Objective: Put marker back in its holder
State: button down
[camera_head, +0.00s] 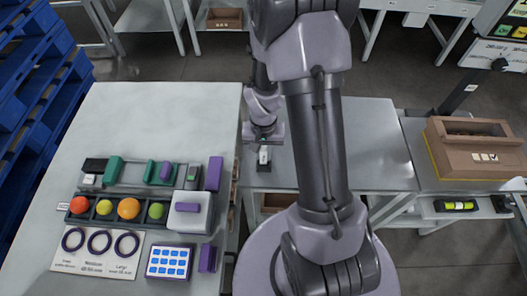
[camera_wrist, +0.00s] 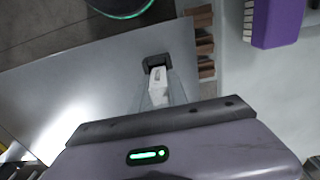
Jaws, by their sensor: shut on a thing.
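My gripper (camera_head: 264,146) is over the grey metal table, near its left edge. It is shut on a white marker (camera_head: 264,155). In the wrist view the marker (camera_wrist: 157,84) sits between the fingertips of my gripper (camera_wrist: 160,92). A small dark holder (camera_wrist: 157,61) lies directly beyond the marker's far end and opens around it. In the head view the dark holder (camera_head: 263,167) shows just below the marker. I cannot tell how deep the marker sits in the holder, or whether they touch.
The left table (camera_head: 130,115) carries a rack of coloured balls (camera_head: 129,208), ring gauges (camera_head: 99,242), a blue-keyed pad (camera_head: 170,262) and purple blocks (camera_head: 213,173). A brown box (camera_head: 474,150) stands at the right. The metal table (camera_head: 375,150) is largely clear.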

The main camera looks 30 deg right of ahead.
jog(key=shift+f+b, duration=0.3)
jog(key=shift+f, duration=0.1)
jog(key=c, duration=1.2)
grip_release()
jog(key=c, duration=0.3)
jog(key=shift+c, duration=0.2)
notch_tip(320, 180, up, 7)
jog(key=p, duration=0.5)
jog(key=shift+r+p, duration=0.15)
jog(key=shift+p, duration=0.15)
